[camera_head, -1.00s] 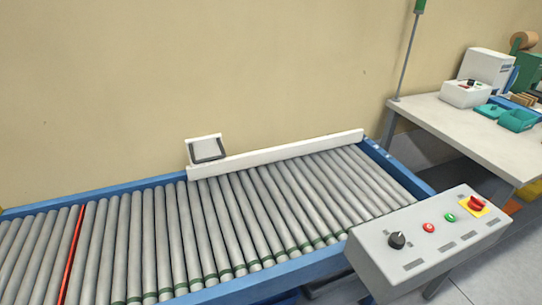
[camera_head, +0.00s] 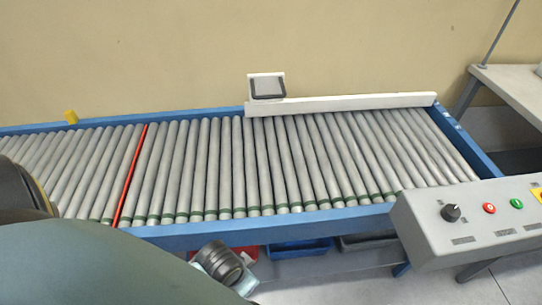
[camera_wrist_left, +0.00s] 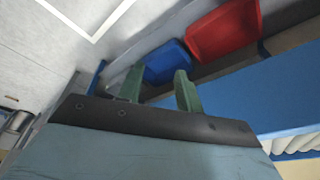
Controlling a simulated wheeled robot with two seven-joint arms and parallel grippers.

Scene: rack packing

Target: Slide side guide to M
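The side guide (camera_head: 345,103) is a long white rail along the far edge of the roller conveyor (camera_head: 290,215). A white bracket with a dark-framed plate (camera_head: 267,87) stands at its left end. No M mark is readable in these views. In the left wrist view my left gripper (camera_wrist_left: 160,70) has two green fingers held apart with nothing between them. It is near the blue and red bins below the conveyor, away from the side guide. My left arm covers the lower left of the head view. My right gripper is out of view.
A red line (camera_head: 131,175) crosses the rollers at left. A control box (camera_head: 470,222) with a knob and buttons stands at the front right. A blue bin (camera_wrist_left: 167,62) and a red bin (camera_wrist_left: 224,32) sit below the conveyor. The rollers in front of the guide are clear.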

